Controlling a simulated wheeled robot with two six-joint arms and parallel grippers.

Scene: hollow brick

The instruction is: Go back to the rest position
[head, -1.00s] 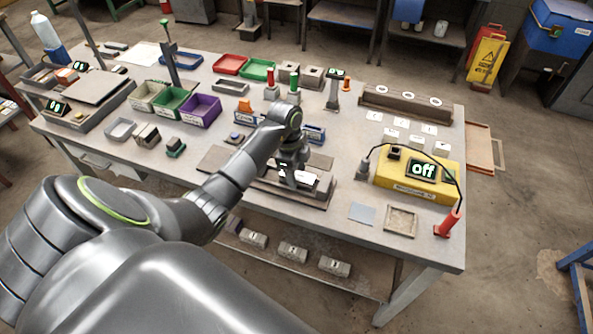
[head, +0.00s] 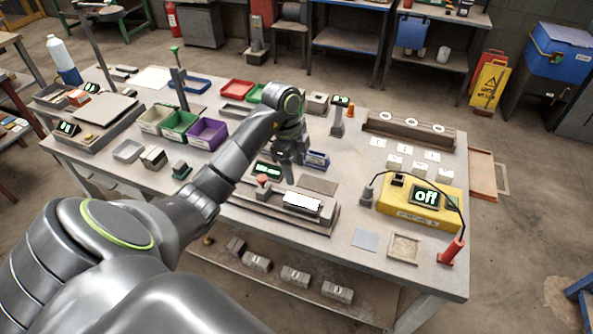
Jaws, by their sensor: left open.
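My left gripper (head: 289,172) is above the workbench (head: 345,238), pointing down, behind a low grey fixture (head: 318,219) with a white block or panel (head: 302,203) on it. The fingers are small in the head view, apart and with nothing visible between them. My left arm reaches in from the lower left and covers part of the bench. My right gripper is not in view.
A yellow box (head: 420,208) reading "off" stands to the right with a cable to a red-handled tool (head: 452,250). Green (head: 180,126) and purple (head: 207,133) bins stand to the left. Several grey bricks (head: 296,275) lie on the lower shelf. A flat bare patch lies at the front right.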

